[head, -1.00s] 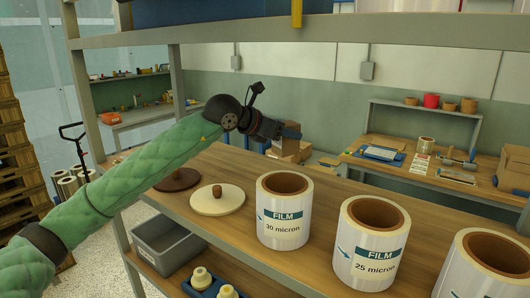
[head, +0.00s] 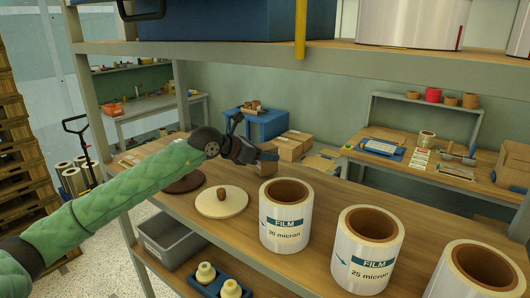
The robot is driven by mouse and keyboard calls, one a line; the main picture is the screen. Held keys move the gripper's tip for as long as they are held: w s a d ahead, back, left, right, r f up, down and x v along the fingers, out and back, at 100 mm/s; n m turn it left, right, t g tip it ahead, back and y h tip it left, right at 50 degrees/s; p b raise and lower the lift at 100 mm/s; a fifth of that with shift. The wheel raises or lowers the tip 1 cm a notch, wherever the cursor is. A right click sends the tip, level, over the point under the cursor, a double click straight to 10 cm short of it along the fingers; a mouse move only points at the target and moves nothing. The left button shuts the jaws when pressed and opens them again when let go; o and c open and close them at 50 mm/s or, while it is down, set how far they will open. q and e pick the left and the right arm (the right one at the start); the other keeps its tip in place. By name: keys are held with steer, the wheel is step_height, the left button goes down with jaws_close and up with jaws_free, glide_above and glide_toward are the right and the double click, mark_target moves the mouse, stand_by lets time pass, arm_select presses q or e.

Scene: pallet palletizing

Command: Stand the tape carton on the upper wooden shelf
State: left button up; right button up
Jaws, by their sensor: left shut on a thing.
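My left gripper (head: 254,153) reaches in from the left, over the back part of the wooden shelf (head: 188,207). It is shut on a small brown carton (head: 268,162), which I take to be the tape carton. The gripper partly hides it. I cannot tell whether its bottom touches the shelf. This wooden shelf lies above a lower wooden one (head: 150,277). My right gripper is not in view.
Film rolls (head: 284,228) (head: 365,262) (head: 470,283) stand along the shelf, right of a cream lid (head: 221,202) and a brown lid (head: 186,182). A higher shelf board (head: 330,57) runs overhead, bearing a blue crate (head: 220,20). Bare wood shows behind the rolls.

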arm_select(q)
steer(key=shift+f, duration=0.5)
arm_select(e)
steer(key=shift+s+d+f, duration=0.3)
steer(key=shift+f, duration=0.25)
arm_select(q)
steer(key=shift+f, duration=0.15)
steer(key=o, duration=1.1)
steer(key=shift+c, duration=0.2)
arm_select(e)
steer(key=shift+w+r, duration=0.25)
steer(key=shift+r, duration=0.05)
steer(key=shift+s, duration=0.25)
